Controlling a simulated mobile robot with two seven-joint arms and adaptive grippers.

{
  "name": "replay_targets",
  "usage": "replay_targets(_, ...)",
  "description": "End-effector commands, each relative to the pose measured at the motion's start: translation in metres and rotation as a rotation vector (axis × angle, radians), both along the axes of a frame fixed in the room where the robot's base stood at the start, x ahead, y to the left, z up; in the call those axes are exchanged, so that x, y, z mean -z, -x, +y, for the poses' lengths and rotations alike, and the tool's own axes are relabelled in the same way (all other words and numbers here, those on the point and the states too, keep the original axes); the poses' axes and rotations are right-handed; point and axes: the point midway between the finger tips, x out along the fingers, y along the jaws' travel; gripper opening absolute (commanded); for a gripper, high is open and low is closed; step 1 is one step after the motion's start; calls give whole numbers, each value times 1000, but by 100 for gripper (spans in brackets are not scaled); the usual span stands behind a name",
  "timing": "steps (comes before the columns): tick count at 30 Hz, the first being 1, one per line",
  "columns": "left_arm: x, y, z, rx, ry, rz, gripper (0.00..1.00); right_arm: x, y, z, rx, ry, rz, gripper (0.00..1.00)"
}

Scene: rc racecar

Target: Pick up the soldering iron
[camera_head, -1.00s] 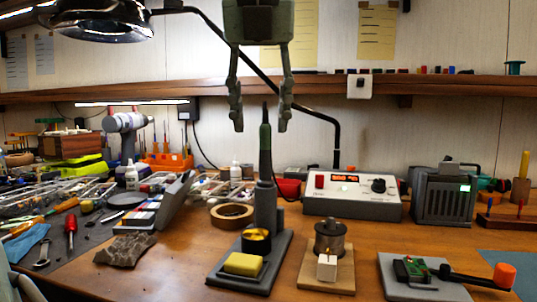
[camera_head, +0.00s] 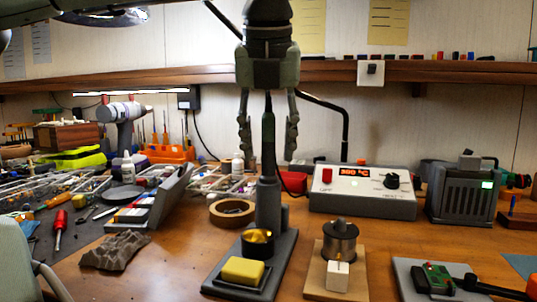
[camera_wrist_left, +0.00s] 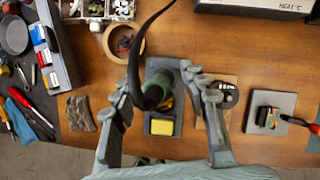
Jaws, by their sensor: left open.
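The soldering iron (camera_head: 268,138) stands upright in its dark grey stand (camera_head: 268,205), with a dark handle and a black cord. It is seen from above in the left wrist view (camera_wrist_left: 158,88). My left gripper (camera_head: 268,155) points down and is open, with one finger on each side of the iron's handle. Gaps show between the handle and both fingers. In the left wrist view the spread fingers (camera_wrist_left: 168,84) also flank the iron, which sits nearer the left finger. My right gripper is not in view.
A yellow sponge (camera_head: 243,270) lies on the stand's base. A tape roll (camera_head: 232,211) is left of the stand, and a solder spool (camera_head: 339,240) on a wooden block is right. The soldering station (camera_head: 362,190) is behind. A shelf (camera_head: 440,70) crosses the wall behind the gripper.

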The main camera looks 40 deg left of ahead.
Motion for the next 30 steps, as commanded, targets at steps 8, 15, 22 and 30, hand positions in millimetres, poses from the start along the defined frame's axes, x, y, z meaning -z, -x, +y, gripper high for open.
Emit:
replay_targets(8, 2, -1, 1, 0, -1, -1, 41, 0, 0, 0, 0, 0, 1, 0)
replay_targets(15, 2, -1, 1, 0, -1, -1, 12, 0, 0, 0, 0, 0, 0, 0)
replay_targets(22, 2, -1, 0, 0, 0, -1, 0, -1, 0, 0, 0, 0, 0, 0)
replay_targets(30, -4, -1, 1, -2, -1, -2, 0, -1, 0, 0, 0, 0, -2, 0)
